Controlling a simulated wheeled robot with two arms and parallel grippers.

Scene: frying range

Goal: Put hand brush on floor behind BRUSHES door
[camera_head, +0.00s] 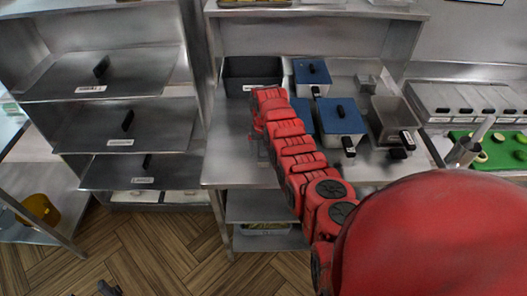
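My red right arm reaches from the lower right over the steel counter. Its gripper (262,150) is small and partly hidden beside the arm, over the counter's left part; I cannot tell whether it is open or holds anything. I cannot make out a hand brush. A small dark thing (107,289) at the bottom left edge, over the floor, is cut off and unclear. The wood floor (150,250) shows at the lower left. Steel flap doors (125,125) with black handles stand at the left; their labels are too small to read.
The counter (225,165) holds a black bin (252,70), blue-lidded containers (341,117) and a steel container (395,115). A green board (500,155) lies at the right. A yellow container (38,208) stands on the low left shelf. The visible floor is mostly clear.

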